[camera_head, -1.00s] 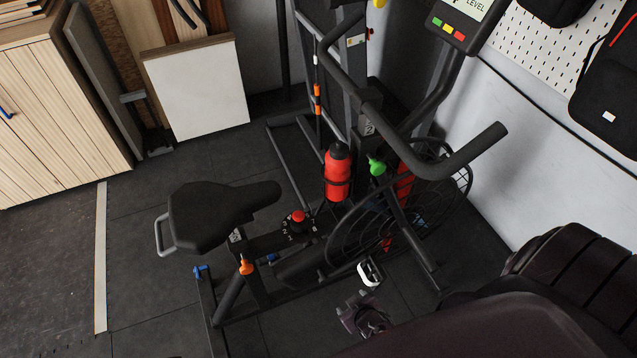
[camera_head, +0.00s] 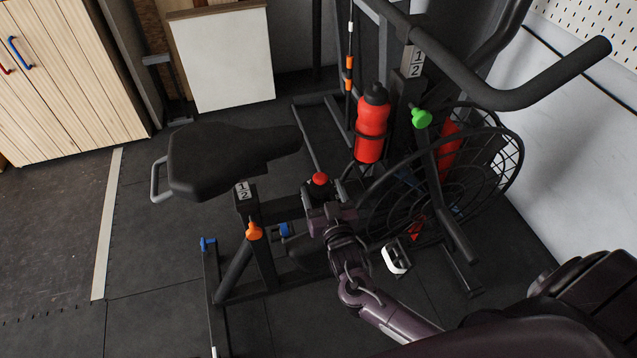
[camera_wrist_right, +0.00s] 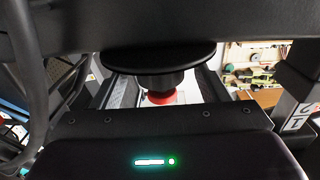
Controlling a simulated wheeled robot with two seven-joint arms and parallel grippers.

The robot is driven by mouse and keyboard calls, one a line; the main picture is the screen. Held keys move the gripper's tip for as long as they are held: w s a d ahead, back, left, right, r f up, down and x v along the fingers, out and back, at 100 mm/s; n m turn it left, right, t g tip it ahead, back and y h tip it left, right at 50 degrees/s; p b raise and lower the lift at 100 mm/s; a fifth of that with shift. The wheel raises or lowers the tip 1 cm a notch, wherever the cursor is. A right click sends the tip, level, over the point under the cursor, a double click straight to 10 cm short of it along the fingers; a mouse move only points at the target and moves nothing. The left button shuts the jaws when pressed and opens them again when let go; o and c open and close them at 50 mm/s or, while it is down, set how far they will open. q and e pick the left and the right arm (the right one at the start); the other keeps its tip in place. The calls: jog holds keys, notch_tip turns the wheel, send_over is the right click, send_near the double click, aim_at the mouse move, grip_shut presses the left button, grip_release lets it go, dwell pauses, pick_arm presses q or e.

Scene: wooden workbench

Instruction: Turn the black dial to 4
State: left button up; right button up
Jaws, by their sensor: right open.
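The black dial (camera_head: 318,192) with a red top sits on the exercise bike's low frame beam, between the seat and the red bottle. My right gripper (camera_head: 322,208) is right at the dial, on its near side, and covers part of it and the markings around it. In the right wrist view the dial (camera_wrist_right: 158,80) appears upside down, with its red cap below, between the two spread fingers (camera_wrist_right: 160,92). The fingers are open; I cannot tell whether they touch the dial. The dial's setting is not readable. My left gripper is not in view.
The black seat (camera_head: 225,158) stands left of the dial. The red bottle (camera_head: 371,125) and the caged fan wheel (camera_head: 480,165) are to its right. An orange knob (camera_head: 254,232) and a white pedal (camera_head: 395,258) are close by. Open floor lies at left.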

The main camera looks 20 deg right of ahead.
jog(key=w, duration=0.4)
jog(key=shift+d, duration=0.25)
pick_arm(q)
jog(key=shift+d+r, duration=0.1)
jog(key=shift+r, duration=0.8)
pick_arm(e)
jog(key=c, duration=1)
jog(key=shift+d+m+g+h+b, duration=0.1)
jog(key=shift+m+g+h+b, duration=0.3)
jog(key=shift+m+h, duration=1)
jog(key=shift+d+h, duration=0.15)
jog(key=shift+h, duration=0.65)
jog(key=shift+s, duration=0.1)
jog(key=o, duration=1)
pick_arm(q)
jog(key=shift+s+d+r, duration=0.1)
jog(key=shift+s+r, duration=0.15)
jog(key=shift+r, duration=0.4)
